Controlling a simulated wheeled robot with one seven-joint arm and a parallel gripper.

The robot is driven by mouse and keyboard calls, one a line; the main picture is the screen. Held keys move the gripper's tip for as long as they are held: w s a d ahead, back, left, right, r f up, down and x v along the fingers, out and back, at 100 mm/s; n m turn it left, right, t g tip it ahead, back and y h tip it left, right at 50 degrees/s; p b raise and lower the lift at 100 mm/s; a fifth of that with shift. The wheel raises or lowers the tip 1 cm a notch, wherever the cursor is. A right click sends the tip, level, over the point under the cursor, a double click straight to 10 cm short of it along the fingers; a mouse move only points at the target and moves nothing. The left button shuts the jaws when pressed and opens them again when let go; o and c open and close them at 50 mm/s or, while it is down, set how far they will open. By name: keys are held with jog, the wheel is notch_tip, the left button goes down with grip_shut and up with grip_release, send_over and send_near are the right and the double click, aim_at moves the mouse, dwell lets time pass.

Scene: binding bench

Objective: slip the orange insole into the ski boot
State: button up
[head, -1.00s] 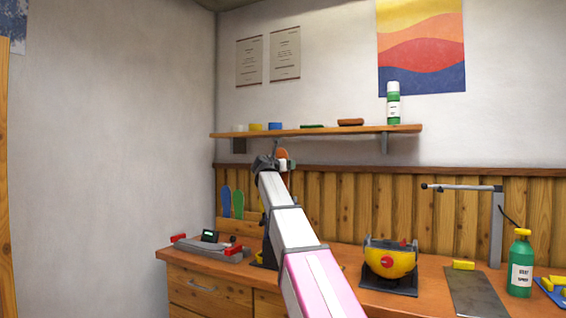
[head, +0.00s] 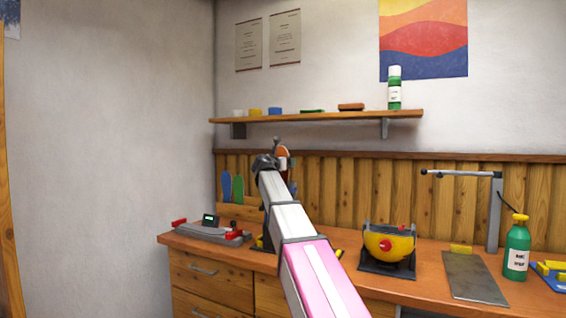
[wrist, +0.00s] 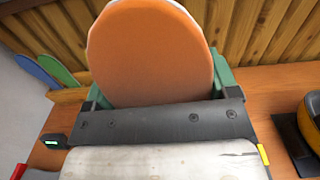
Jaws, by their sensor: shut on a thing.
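The orange insole (wrist: 152,55) stands up in front of my wrist camera, its rounded end towards the top of the picture. It shows small in the head view (head: 282,152). My gripper (head: 277,162) is shut on it, above the back of the bench. The insole's lower end is hidden behind the dark bolted plate of my gripper. A green shape (wrist: 228,82) shows on both sides behind the insole in the wrist view; I cannot tell surely whether it is the ski boot. In the head view my arm hides that place.
Blue (head: 226,187) and green insoles (head: 238,188) stand in a wooden rack at left. A yellow machine (head: 390,243) stands to the right on the bench (head: 340,285). A grey device (head: 208,232) is at left. A shelf (head: 330,118) runs above.

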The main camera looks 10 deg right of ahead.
jog(key=o, duration=1)
jog(key=shift+o, duration=0.2)
jog(key=v, duration=1.1)
